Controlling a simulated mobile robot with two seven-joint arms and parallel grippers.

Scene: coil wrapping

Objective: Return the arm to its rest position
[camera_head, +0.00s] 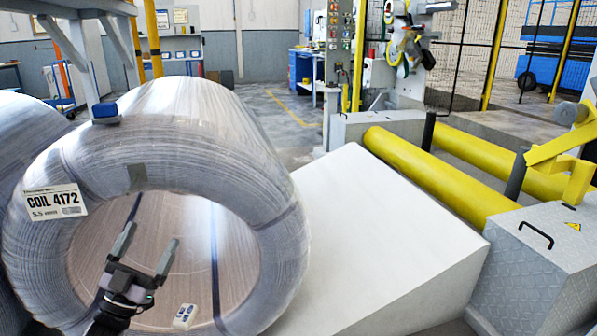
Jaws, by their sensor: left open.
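My left gripper (146,255) is in front of the hollow middle of a large wrapped coil (255,150), at the lower left. Its two fingers are apart and nothing shows between them. The coil lies on its side and carries a white label (50,202) reading COIL 4172. A small blue thing (105,112) sits on the coil's upper edge, and a grey patch (137,174) is on its front face. A small pale device (185,315) shows low in the coil's opening. My right gripper is out of view.
A white sloped block (390,235) stands right of the coil. Beyond it are yellow rollers (440,175) and a grey metal housing (545,260) with a black handle. Another coil (25,125) is at the left edge. Open floor (285,110) shows behind.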

